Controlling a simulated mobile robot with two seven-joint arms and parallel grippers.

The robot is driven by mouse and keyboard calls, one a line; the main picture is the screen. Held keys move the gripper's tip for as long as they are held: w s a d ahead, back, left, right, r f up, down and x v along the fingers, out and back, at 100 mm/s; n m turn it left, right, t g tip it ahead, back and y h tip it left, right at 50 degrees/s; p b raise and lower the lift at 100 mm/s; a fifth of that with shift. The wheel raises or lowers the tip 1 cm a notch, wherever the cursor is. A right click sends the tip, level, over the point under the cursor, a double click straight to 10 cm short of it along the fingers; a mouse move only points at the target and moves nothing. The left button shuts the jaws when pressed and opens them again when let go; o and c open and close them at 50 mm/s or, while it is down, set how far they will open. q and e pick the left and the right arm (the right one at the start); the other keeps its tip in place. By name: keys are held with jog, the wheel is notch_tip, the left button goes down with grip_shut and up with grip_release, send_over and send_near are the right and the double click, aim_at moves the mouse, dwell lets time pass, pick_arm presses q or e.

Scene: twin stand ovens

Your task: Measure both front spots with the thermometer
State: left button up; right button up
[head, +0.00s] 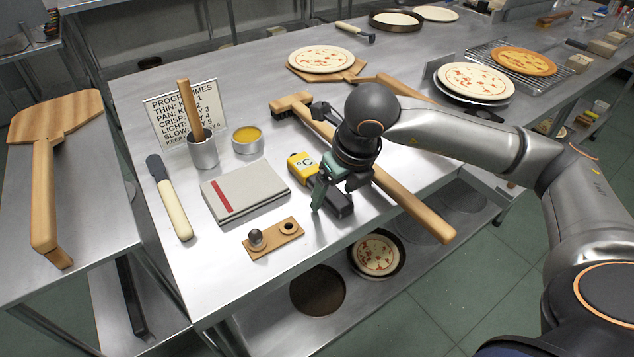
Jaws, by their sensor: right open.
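The thermometer is a yellow and black device with a "°C" mark (302,164) on its yellow end. It lies on the steel table, and its black part (339,204) reaches toward the front right. My right gripper (318,158) is open, right at the thermometer, with one greenish finger at its near side. My wrist and finger hide part of the thermometer, and I cannot tell whether they touch. My left gripper is not in view. I cannot make out any marked front spots or the ovens here.
A grey book (245,191), a small wooden plate with a knob (272,239), a spatula (170,198), a yellow-filled tin (247,139) and a cup (203,152) stand left. A long wooden-handled tool (405,200) lies under my arm. Pizzas (321,60) stand farther back.

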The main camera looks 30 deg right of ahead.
aim_at(330, 190)
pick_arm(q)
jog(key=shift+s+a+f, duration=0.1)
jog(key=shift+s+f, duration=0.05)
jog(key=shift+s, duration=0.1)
pick_arm(e)
grip_shut()
dwell(0.3)
notch_tip(330, 190, up, 4)
jog(key=p, duration=0.2)
jog(key=shift+p, duration=0.35)
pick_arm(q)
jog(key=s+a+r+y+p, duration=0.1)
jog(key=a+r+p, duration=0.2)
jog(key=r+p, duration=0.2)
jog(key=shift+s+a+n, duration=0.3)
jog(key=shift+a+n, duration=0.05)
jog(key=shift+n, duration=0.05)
pick_arm(e)
notch_tip(330, 190, up, 8)
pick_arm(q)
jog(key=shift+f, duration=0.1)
